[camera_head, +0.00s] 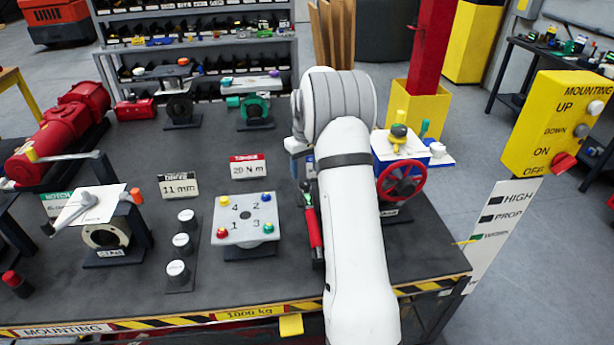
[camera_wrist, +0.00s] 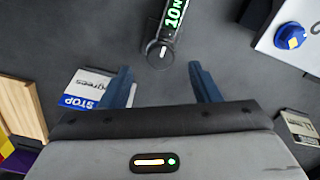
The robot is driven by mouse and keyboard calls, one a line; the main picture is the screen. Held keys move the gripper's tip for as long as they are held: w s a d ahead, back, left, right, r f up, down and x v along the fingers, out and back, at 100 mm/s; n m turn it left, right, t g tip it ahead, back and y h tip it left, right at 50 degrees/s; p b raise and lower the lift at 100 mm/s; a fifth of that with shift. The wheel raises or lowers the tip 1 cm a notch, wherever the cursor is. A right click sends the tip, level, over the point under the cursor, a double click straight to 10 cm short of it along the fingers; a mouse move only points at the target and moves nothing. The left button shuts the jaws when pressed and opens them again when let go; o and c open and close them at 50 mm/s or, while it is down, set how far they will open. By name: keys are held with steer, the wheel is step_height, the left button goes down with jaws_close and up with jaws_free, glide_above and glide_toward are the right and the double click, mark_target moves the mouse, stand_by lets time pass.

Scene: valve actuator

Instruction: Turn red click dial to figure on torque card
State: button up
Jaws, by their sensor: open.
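The torque card (camera_head: 248,168) has a red header and reads 20 N m; it stands behind the white numbered plate. A long red-handled tool (camera_head: 312,225) lies on the bench just left of my arm. In the wrist view, a dark tool end (camera_wrist: 172,22) with green lettering, seemingly 10 N, ends in a round dark knob (camera_wrist: 160,53) with a white mark. The knob does not look red there. My gripper (camera_wrist: 160,82) is open and empty, with the knob just beyond the space between its fingers. My arm hides part of the bench.
The white plate (camera_head: 233,212) with coloured knobs stands left of the tool. A red handwheel (camera_head: 401,181) stands right of my arm, and a valve unit (camera_head: 107,237) at left. Bare bench lies around the tool.

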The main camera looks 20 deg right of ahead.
mark_target(305, 182)
steer(key=shift+f+p, duration=0.45)
steer(key=shift+f, duration=1.9)
steer(key=shift+c, duration=0.2)
steer(key=c, duration=0.9)
steer(key=shift+d, duration=0.25)
steer(key=shift+c, duration=0.2)
steer(key=shift+a, duration=0.2)
steer(key=shift+m+b, duration=1.1)
steer(key=shift+m, duration=0.4)
steer(key=shift+r+m+b, duration=0.1)
steer(key=shift+m+b, duration=0.95)
steer(key=shift+m, duration=1.85)
